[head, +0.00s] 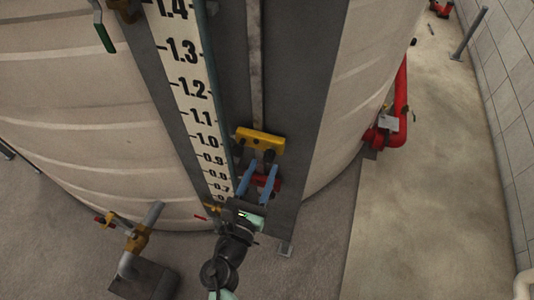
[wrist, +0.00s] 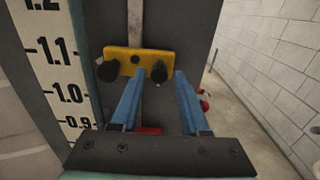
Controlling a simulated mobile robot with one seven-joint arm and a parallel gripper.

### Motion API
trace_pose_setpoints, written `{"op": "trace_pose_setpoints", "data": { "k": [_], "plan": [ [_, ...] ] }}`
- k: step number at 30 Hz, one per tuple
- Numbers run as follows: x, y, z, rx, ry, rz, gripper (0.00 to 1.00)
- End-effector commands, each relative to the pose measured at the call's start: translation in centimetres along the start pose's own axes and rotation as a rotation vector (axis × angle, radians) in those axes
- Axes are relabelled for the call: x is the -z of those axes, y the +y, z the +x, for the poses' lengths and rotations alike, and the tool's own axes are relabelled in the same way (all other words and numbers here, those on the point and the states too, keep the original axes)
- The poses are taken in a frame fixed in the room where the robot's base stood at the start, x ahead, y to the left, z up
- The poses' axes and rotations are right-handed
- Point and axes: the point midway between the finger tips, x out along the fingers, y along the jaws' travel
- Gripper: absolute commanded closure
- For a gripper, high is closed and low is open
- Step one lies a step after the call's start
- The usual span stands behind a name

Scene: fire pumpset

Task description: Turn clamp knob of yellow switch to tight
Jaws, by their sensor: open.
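The yellow switch (head: 262,139) is a yellow block on the grey vertical strip of the tank, beside the number scale. It also shows in the wrist view (wrist: 122,53), slightly tilted, with a black knob at its left (wrist: 110,74) and another at its right (wrist: 158,71). A small dark spot sits between the knobs. My gripper (head: 262,166) has blue fingers and is open just below the yellow switch. In the wrist view its fingertips (wrist: 159,74) appear on either side of the right knob. I cannot tell whether they touch it. The knobs' tightness does not show.
A red switch (head: 265,183) sits lower on the same strip, behind my fingers. The number scale (head: 185,75) runs along the left. Red pipework (head: 398,115) stands right of the tank. A valve pipe (head: 141,238) is at lower left.

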Motion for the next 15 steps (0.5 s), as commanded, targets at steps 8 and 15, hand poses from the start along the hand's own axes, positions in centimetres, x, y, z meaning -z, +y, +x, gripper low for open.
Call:
{"op": "trace_pose_setpoints", "data": {
  "k": [8, 15],
  "plan": [
    [0.0, 0.0, 3.5, 0.000, 0.000, 0.000, 0.55],
    [0.0, 0.0, 4.0, 0.000, 0.000, 0.001, 0.55]
  ]
}}
